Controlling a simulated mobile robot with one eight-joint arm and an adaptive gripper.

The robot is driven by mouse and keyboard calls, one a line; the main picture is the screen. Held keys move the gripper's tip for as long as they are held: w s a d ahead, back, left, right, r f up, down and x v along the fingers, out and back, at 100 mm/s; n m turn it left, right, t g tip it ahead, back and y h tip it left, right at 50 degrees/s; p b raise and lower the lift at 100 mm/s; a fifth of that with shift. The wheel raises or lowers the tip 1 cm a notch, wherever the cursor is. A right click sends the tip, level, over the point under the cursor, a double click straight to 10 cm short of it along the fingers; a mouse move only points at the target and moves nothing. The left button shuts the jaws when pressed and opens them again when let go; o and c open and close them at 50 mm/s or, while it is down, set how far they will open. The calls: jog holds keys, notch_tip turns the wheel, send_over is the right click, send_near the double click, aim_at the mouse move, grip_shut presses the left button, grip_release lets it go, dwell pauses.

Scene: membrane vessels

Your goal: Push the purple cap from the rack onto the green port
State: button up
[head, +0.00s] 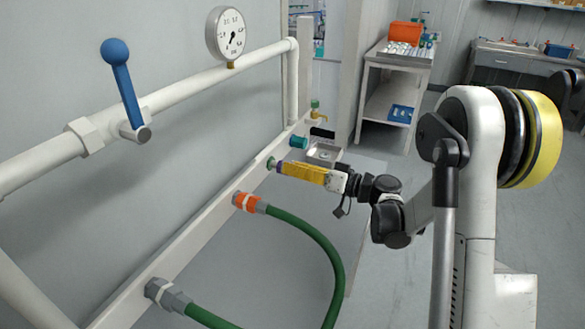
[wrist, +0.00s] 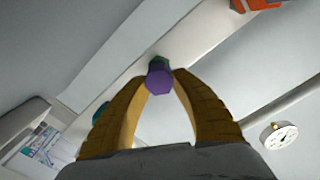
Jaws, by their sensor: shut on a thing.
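My gripper (head: 284,168) has yellow fingers and points left at the white rail in the head view. It is shut on the purple cap (wrist: 159,77), which sits between the fingertips in the wrist view. In the head view only a small dark purple bit of the cap (head: 279,167) shows at the fingertips. The green port (head: 270,163) is on the rail right in front of the cap. In the wrist view the green port (wrist: 160,60) shows just behind the cap, mostly hidden by it. I cannot tell whether cap and port touch.
A teal fitting (head: 298,142) sits farther along the rail, and an orange fitting (head: 248,202) with a green hose is nearer. A small metal tray (head: 324,152) stands beyond my gripper. A blue-handled valve (head: 122,85) and a gauge (head: 226,34) are on the pipe above.

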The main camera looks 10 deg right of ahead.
jog(key=shift+x, duration=1.1)
jog(key=o, duration=1.1)
jog(key=shift+d, duration=0.1)
jog(key=v, duration=1.1)
jog(key=s+a+m+g+h, duration=0.35)
jog(key=s+a+h, duration=0.35)
jog(key=s, duration=0.3)
jog(key=s+d+h, duration=0.2)
jog(key=s, duration=0.3)
jog(key=s+d+m+h, duration=0.1)
jog(key=s+d+h, duration=0.1)
jog(key=s, duration=0.3)
jog(key=s+d+h, duration=0.2)
jog(key=s+h, duration=0.1)
jog(key=s, duration=0.2)
jog(key=shift+s+d+h, duration=0.1)
jog(key=shift+d+h, duration=0.05)
jog(key=shift+h, duration=0.15)
